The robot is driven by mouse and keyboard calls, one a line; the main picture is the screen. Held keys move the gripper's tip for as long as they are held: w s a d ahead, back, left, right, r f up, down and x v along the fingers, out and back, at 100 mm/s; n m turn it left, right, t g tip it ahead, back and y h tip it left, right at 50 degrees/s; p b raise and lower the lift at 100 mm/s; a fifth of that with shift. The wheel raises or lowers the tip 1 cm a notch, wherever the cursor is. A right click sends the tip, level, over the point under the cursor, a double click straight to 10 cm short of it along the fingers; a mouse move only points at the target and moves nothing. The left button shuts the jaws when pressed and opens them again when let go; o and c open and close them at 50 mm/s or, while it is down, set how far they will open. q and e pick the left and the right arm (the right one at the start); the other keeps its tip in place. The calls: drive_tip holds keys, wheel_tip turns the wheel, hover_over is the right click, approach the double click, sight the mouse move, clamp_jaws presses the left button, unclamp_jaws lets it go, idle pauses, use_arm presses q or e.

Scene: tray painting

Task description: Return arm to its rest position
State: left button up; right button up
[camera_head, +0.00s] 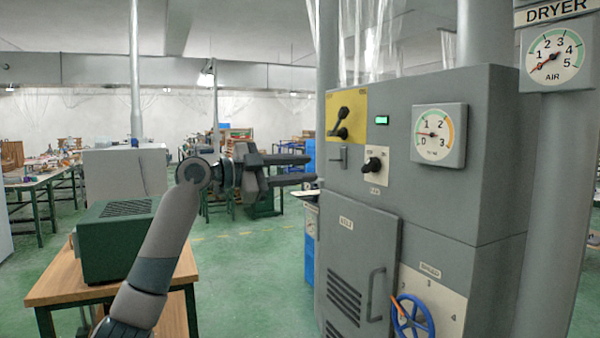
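My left arm rises from the lower left, and its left gripper (306,170) points right, in front of the left edge of the grey machine cabinet. Its two dark fingers are apart with nothing between them. I cannot tell if the fingertips touch the cabinet. My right gripper is not in view.
The grey cabinet (455,170) fills the right side, with a yellow lever panel (346,114), a knob (373,165), a gauge (438,134) and a blue handwheel (412,316). A green box (117,242) sits on a wooden table (60,283) at left. Green floor (250,260) lies open between.

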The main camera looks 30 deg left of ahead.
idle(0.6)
